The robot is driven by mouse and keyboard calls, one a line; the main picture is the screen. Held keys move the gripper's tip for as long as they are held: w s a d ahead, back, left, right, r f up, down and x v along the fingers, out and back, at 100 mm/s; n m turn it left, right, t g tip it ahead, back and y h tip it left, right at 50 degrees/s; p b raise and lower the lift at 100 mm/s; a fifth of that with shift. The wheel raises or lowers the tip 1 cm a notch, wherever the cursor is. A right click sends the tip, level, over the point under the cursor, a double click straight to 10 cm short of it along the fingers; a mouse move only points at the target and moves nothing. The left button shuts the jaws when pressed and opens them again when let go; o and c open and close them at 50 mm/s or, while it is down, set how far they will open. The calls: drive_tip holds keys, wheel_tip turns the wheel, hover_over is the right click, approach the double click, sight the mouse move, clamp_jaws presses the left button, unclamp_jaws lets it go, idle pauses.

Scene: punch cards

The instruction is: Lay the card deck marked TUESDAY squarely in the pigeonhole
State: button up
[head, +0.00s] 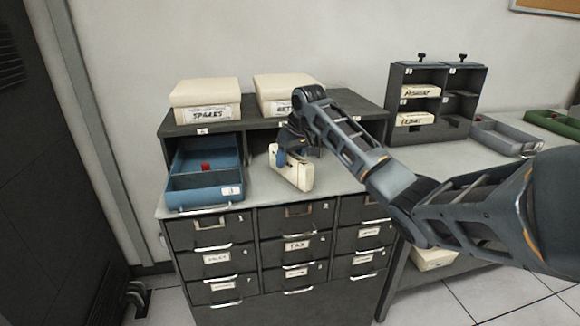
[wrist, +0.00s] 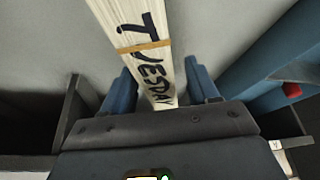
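The TUESDAY deck (wrist: 147,50) is a cream block of cards with black lettering and a tan band. My gripper (head: 283,155) is partly hidden by my arm. The dark pigeonhole rack (head: 455,131) stands at the back right, with several compartments. Two left compartments hold cream decks (head: 420,91); the right ones look empty.
A blue tray (head: 205,181) with a small red thing (head: 205,167) sits left of the deck. Cream boxes (head: 205,92) stand on the dark shelf above. A grey tray (head: 505,137) and a green tray (head: 555,124) lie right of the rack.

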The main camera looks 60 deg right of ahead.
clamp_jaws()
drive_tip(key=shift+r, duration=0.1)
idle(0.5)
